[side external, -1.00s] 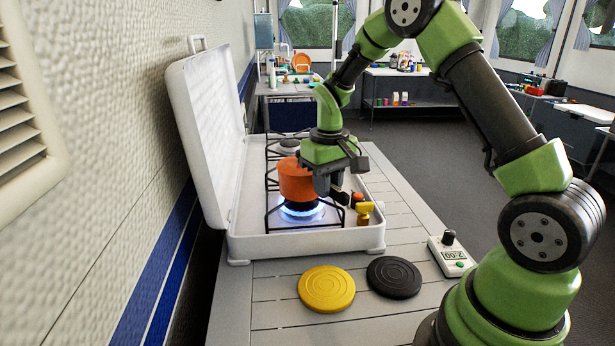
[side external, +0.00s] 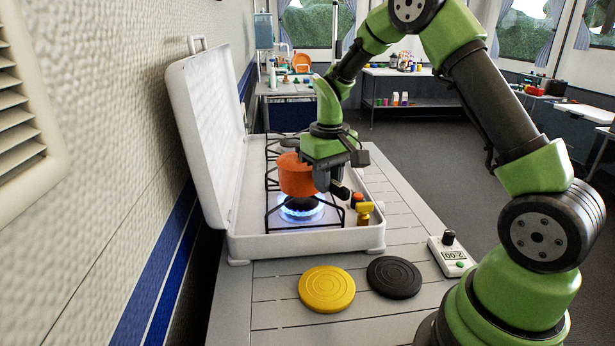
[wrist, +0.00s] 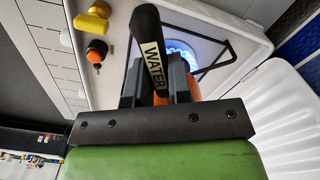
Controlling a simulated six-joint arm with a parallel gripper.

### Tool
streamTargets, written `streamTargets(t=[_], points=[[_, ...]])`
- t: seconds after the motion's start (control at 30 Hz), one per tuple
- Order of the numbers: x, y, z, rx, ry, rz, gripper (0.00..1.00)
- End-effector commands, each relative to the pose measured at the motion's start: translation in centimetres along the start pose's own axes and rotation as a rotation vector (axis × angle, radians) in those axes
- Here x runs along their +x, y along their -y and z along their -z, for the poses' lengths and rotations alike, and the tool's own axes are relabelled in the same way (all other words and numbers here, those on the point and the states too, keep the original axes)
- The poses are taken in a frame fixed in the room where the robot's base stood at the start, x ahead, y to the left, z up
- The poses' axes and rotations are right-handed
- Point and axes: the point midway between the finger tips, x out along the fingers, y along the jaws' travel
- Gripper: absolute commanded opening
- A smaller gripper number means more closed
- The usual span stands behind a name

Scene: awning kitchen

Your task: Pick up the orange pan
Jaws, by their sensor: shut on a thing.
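The orange pan (side external: 297,178) is upright over the lit front burner (side external: 302,208) of the white camping stove in the side view. My gripper (side external: 325,181) is at the pan's right side, shut on its handle. In the wrist view the dark handle (wrist: 148,40), with a "WATER" label, passes between the fingers of my gripper (wrist: 158,85). Only a sliver of the orange pan (wrist: 186,84) shows there, the rest hidden behind my gripper. The blue flame shows below the pan, and the pan appears slightly above the grate.
The stove's open lid (side external: 207,135) stands at the left. A yellow knob (side external: 364,212) and an orange knob (side external: 357,198) sit at the stove's right edge. A yellow disc (side external: 326,289), a black disc (side external: 394,277) and a timer (side external: 451,256) lie on the table in front.

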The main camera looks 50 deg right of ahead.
Motion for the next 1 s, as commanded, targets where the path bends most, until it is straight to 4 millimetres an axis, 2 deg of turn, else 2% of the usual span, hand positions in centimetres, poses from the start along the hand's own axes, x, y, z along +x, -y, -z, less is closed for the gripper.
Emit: streamTargets(t=[1.0], points=[[-5.0,0.0,0.0,-0.001,-0.002,0.0,0.0]])
